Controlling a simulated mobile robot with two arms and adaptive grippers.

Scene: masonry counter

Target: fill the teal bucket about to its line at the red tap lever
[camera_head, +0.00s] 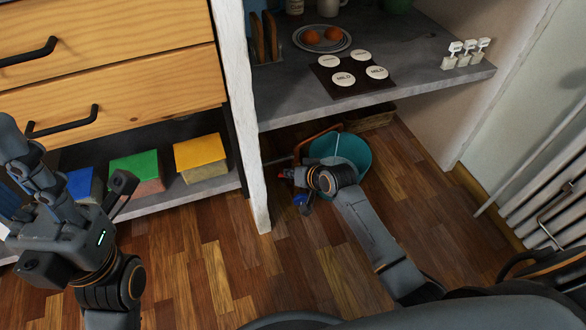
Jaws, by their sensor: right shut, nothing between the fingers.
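The teal bucket (352,150) stands on the wooden floor under the grey counter, with its opening facing up. My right arm reaches over its near-left side and hides part of it. My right gripper (299,177) is shut and empty, at the bucket's left. A small red piece, likely the red tap lever (286,173), shows at the gripper's tip; I cannot tell whether they touch. A blue piece (301,199) shows just below. The bucket's line and any water are not visible. My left gripper (82,190) is raised at the far left, open and empty.
The grey counter (420,85) overhangs the bucket, with a white post (243,120) on its left. A plate (305,39) and white discs lie on top. A wicker basket (372,118) stands behind the bucket. A radiator (550,195) is at right. The floor between is clear.

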